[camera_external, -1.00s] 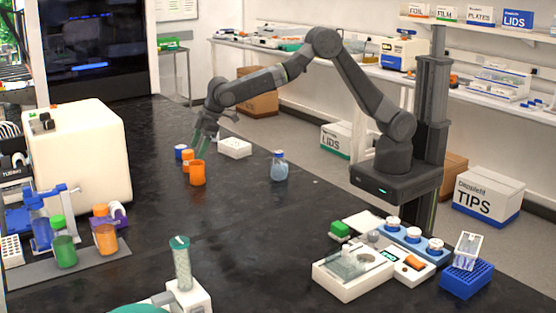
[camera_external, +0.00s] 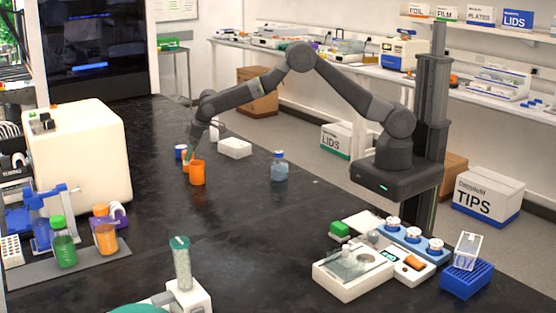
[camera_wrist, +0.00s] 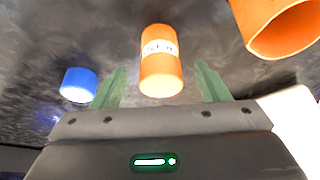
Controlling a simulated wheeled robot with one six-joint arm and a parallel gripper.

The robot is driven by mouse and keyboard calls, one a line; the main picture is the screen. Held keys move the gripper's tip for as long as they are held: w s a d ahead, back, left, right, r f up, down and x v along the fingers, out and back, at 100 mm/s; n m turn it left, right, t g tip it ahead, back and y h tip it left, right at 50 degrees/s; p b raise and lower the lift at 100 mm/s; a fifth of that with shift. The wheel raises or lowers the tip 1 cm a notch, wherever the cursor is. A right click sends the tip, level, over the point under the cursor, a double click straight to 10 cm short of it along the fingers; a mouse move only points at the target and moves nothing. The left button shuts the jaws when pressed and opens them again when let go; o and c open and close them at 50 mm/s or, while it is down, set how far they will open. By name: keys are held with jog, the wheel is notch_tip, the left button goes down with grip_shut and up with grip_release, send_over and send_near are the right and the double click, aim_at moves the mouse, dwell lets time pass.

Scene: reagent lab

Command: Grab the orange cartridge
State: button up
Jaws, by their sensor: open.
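The orange cartridge (camera_wrist: 161,65) is a small cylinder with a white printed label. In the wrist view it lies between my two green fingers, with dark gaps on both sides. In the external view only a sliver of it (camera_external: 185,157) shows, behind a larger orange cup (camera_external: 197,174). My gripper (camera_wrist: 161,72) is open, its fingers on either side of the cartridge without visible contact. In the external view my gripper (camera_external: 191,153) is low over the far part of the bench, partly hidden by the cup.
A blue-capped item (camera_wrist: 78,84) stands left of my fingers. The orange cup (camera_wrist: 280,25) is close on the right in the wrist view. A white rack (camera_external: 235,148) and a blue-capped bottle (camera_external: 279,168) stand further right. The middle of the black bench (camera_external: 240,220) is clear.

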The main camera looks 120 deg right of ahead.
aim_at(185, 166)
jog(key=shift+p+x, duration=0.95)
jog(key=shift+x, duration=1.75)
jog(key=c, duration=1.1)
